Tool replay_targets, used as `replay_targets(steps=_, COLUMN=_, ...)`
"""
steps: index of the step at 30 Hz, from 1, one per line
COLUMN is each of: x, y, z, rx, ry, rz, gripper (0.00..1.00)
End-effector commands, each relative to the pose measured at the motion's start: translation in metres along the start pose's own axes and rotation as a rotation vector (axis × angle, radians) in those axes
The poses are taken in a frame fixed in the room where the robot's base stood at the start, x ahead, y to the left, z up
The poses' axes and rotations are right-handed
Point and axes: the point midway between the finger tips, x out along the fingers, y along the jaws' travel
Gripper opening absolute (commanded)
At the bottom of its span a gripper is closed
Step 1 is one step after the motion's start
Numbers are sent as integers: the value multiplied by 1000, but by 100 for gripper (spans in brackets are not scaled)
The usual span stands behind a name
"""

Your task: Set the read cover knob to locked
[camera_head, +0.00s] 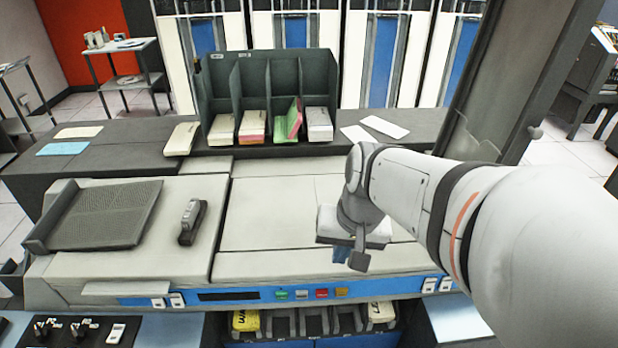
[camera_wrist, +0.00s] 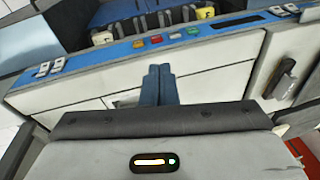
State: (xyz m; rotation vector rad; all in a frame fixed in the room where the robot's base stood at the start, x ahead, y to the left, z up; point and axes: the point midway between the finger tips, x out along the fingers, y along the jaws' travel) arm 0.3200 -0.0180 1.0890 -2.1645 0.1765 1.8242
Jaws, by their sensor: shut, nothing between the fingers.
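The card machine (camera_head: 300,240) has light covers and a blue front strip (camera_head: 225,297) with coloured buttons. No part is readable as the read cover knob. My gripper (camera_head: 358,262) is over the right front of the machine, clear of these. In the wrist view its blue-grey fingers (camera_wrist: 158,72) are shut together, empty, above the light cover.
A dark rack (camera_head: 265,85) with card stacks stands behind the machine. A ridged grey tray (camera_head: 105,215) lies on its left top. Small switch pairs sit on the strip's left end (camera_head: 167,300) and right end (camera_head: 437,284). A dark post (camera_head: 505,70) rises behind my arm.

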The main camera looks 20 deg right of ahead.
Motion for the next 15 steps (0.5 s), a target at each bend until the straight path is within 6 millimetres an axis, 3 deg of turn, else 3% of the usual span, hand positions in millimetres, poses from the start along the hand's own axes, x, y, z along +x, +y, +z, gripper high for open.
replay_targets(steps=8, x=44, y=25, z=-72, rx=862, ry=-235, rz=-225, gripper=0)
replay_targets(steps=15, x=81, y=79, z=-137, rx=1533, ry=-402, rz=-429, gripper=0)
